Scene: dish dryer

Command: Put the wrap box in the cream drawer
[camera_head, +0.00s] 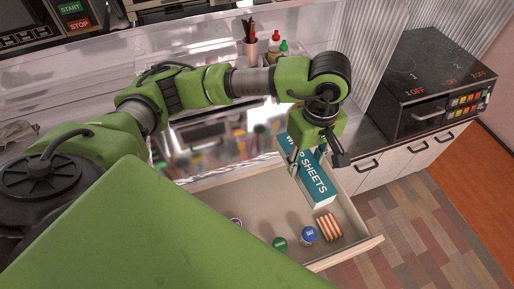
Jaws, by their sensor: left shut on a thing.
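The wrap box (314,184) is a teal and white box with "SHEETS" on its side. It is in the head view, right of centre, over the right part of the open cream drawer (349,219). My left gripper (308,163) is above the drawer and shut on the upper part of the box. Its fingers are partly hidden by the wrist and the box. I cannot tell whether the box touches the drawer floor. The right gripper is not in view.
Inside the drawer are a striped red and white item (329,228), a blue-lidded jar (309,235), a green-lidded jar (280,243) and a purple-topped item (236,223). A stove unit (437,75) stands right. A utensil cup (250,48) and bottles (274,40) stand behind.

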